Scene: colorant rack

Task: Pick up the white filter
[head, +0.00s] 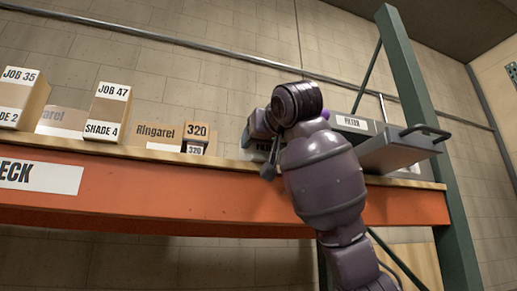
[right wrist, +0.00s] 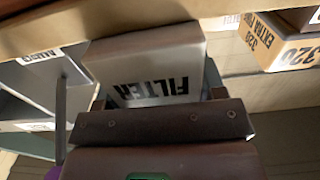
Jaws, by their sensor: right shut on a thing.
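The white filter (right wrist: 140,48) is a pale box with the word FILTER upside down in the right wrist view. It lies against my right gripper (right wrist: 165,110), whose dark edge covers its near end. My right gripper (head: 270,158) is shut on it. In the head view my right arm reaches up to the shelf from below, and its wrist hides most of the filter. The fingertips are mostly hidden in both views. My left gripper is in neither view.
Labelled boxes, such as JOB 47 (head: 107,110) and Ringarel (head: 158,134), stand left on the orange-fronted shelf (head: 150,205). A grey holder labelled FILTER (head: 352,122) and a handled grey box (head: 398,150) are right of my wrist, near the green upright (head: 425,110).

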